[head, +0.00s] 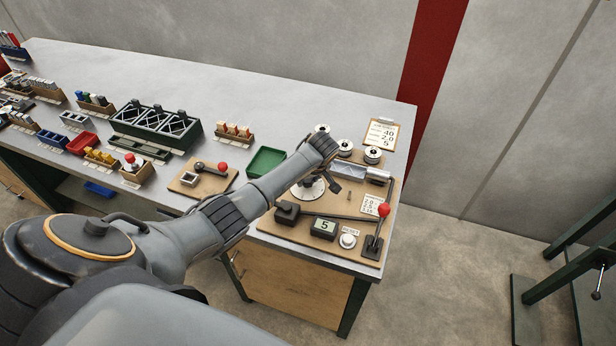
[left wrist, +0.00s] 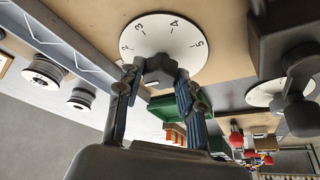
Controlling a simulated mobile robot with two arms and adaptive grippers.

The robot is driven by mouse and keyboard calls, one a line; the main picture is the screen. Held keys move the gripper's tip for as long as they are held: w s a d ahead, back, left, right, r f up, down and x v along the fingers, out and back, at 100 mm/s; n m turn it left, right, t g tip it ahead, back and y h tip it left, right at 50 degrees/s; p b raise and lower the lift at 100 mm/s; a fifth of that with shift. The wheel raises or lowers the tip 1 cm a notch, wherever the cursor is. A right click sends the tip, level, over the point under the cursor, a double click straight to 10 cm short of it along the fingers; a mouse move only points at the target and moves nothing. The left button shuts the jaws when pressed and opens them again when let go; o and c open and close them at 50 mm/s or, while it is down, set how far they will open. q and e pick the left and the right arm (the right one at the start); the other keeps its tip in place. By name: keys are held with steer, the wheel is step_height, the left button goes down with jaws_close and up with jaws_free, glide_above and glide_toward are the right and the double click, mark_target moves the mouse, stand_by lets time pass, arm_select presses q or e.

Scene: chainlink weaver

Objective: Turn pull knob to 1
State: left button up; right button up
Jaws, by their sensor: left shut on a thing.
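The pull knob (left wrist: 158,70) is a dark grey grip in front of a round white dial (left wrist: 165,40); the numbers 2, 3, 4 and 5 can be read on it. My left gripper (left wrist: 157,76) is shut on the knob, one finger on each side. Which number the knob points to cannot be told. In the head view the white dial (head: 299,191) shows partly under my left gripper (head: 316,181), on the brown board at the bench's right end. My right gripper is not in view.
White spools (head: 345,146) stand behind. A green tray (head: 266,161) lies to the left. The bench's back strip is clear.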

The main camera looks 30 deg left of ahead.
arm_select(q)
steer(key=shift+n, duration=0.3)
stand_by(0.4)
steer(key=o, duration=1.2)
steer(key=shift+c, duration=0.2)
steer(key=v, duration=1.2)
steer(key=shift+w+d+f, duration=0.1)
steer(key=shift+f, duration=0.05)
